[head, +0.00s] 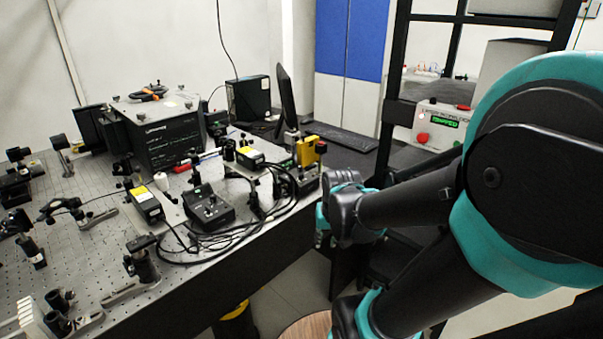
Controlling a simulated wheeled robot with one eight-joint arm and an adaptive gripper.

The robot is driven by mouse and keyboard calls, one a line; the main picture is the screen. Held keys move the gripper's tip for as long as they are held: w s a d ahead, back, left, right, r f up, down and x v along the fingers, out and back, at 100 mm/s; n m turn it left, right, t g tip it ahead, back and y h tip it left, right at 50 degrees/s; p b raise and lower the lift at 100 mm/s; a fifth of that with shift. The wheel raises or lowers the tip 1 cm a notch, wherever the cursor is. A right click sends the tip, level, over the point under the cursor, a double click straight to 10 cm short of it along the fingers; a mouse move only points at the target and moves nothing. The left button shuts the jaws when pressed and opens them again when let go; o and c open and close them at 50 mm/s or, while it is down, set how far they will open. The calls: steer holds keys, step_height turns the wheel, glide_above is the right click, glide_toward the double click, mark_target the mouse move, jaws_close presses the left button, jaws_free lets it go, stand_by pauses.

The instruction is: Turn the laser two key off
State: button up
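I cannot make out a key or a label reading laser two. Two small black boxes with yellow-and-white labels, which may be laser heads, stand on the optical bench (75,240): one nearer (147,205) and one farther back (249,158). A black control box (208,208) with small knobs on top sits between them, with cables beside it. A pale panel box (440,125) with a green lit display and red buttons is at the right, on a dark frame. My arm crosses the right side, with a dark end joint near the bench's right edge. I cannot make out my gripper's fingers.
A large black instrument (163,140) stands at the back of the bench. Black cables (225,245) loop near its front edge. A monitor (287,97) and keyboard (346,135) are behind. A round wooden stool top (306,327) is low in front. Bare floor shows between.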

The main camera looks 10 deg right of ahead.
mark_target(301, 178)
steer(key=w+a+r+m+g, duration=0.1)
steer(key=w+r+m, duration=0.2)
steer(key=w+r, duration=0.5)
steer(key=w+a+r+m+g, duration=0.2)
steer(key=w+r+m, duration=0.15)
steer(key=r, duration=0.85)
steer(key=w+a+r+m+g, duration=0.1)
steer(key=w+r+m, duration=0.2)
steer(key=w+r, duration=0.55)
steer(key=f, duration=0.5)
steer(key=s+f, duration=0.1)
steer(key=f, duration=1)
steer(key=shift+s, duration=0.2)
steer(key=shift+c, duration=0.5)
jaws_close()
